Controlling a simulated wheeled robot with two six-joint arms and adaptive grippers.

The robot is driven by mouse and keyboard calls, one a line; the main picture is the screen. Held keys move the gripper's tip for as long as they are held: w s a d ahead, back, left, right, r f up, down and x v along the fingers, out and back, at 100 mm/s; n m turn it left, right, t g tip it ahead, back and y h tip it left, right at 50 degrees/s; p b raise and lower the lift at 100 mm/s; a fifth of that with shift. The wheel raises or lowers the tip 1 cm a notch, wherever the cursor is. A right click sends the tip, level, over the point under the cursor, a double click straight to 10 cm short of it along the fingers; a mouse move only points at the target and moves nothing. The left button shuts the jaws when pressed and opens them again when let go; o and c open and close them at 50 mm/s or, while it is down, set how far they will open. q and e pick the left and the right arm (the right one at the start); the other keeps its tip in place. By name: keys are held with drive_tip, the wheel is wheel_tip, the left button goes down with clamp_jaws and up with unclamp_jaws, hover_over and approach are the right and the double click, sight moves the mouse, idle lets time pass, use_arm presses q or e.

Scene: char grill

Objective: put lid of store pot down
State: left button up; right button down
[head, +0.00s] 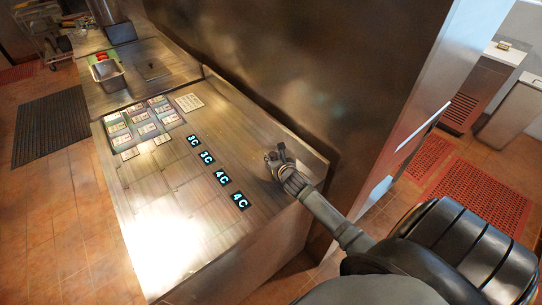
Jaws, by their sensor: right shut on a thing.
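My right gripper (280,158) is low over the right part of the long steel counter, near its back wall. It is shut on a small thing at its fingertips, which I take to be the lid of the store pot. The fingers hide most of what is held, and the lid's outline does not stand out from the steel. I cannot tell whether it touches the counter. I cannot make out the store pot for certain. My left gripper is not in view.
A small metal pan (108,76) stands at the far end. A steel wall (320,75) rises behind the counter.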

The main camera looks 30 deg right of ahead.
drive_tip(key=d+r+v, duration=0.1)
drive_tip(key=r+v, duration=0.1)
drive_tip(key=v, duration=1.2)
drive_tip(key=shift+b, duration=0.3)
